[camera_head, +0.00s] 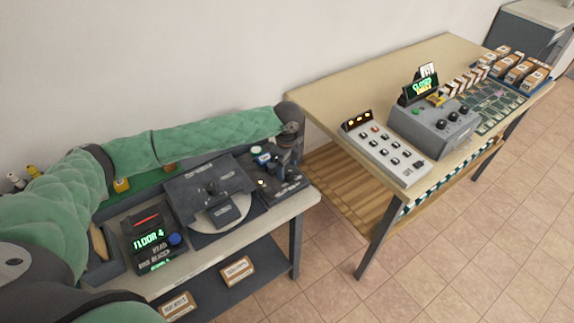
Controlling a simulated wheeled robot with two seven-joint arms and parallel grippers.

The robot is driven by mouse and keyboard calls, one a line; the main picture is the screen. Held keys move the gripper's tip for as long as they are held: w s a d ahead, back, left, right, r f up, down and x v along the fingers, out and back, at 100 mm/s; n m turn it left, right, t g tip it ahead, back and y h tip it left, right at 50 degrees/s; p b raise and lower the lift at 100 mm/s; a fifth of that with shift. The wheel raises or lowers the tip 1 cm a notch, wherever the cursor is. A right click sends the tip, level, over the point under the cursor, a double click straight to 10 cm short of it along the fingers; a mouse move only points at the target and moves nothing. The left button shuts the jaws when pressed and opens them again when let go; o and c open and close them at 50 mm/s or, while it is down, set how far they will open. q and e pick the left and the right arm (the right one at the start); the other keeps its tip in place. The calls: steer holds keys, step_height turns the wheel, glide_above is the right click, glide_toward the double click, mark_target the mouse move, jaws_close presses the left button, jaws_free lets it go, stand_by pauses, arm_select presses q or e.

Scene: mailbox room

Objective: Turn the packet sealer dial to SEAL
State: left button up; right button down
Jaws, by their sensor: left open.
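My left arm, in a green quilted sleeve, reaches across the low bench from the left. My left gripper (280,162) is open and points down over a small dark device (288,187) at the bench's right end. That device has small markings too small to read, and the gripper hides part of it; I cannot tell whether the fingers touch a dial. A grey box (432,130) with several black knobs and a lit green and yellow display (420,88) stands on the right table. No readable label shows which device is the packet sealer. My right gripper is not in view.
On the bench are a dark machine with a round plate (218,221) and a dark reader with green text, "FLOOR 4" (149,237). Boxes (238,270) lie on its lower shelf. The tan table (335,88) holds a white button panel (385,150) and several cartons (520,70). Tiled floor lies in front.

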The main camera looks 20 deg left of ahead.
arm_select(q)
steer(key=shift+f, duration=0.5)
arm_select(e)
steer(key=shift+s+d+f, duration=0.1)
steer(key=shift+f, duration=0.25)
arm_select(q)
steer(key=c, duration=1)
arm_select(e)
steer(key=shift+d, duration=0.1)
